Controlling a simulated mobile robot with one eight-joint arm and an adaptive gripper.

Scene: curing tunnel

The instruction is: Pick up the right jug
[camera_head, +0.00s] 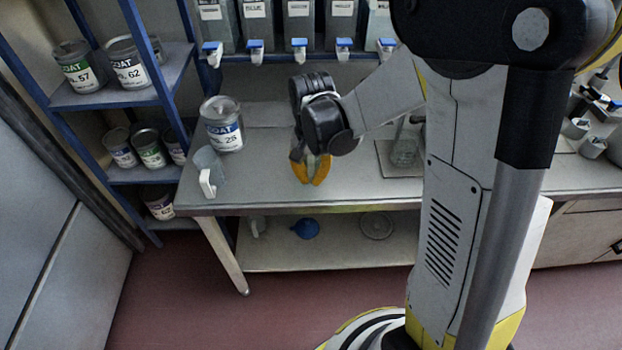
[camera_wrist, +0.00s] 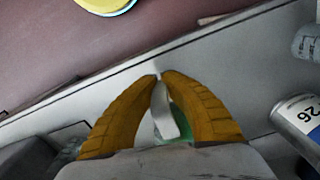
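My gripper (camera_head: 312,183) has orange fingers and is low over the bench, right of the other jug. In the wrist view the fingertips (camera_wrist: 161,76) are nearly together. The right jug (camera_wrist: 165,112) shows between them as a pale handle strip with a greenish patch behind it. The fingers look closed on this handle, though the contact itself is hard to see. In the head view my gripper hides this jug. The left jug (camera_head: 208,172) is grey and translucent with a white handle, and stands upright at the bench's left end.
A large can labelled 26 (camera_head: 222,124) stands behind the left jug, and it is close on the right in the wrist view (camera_wrist: 301,125). A tray with a glass vessel (camera_head: 403,152) is right of my gripper. Dispensers (camera_head: 299,25) hang behind. A can shelf (camera_head: 120,95) is left.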

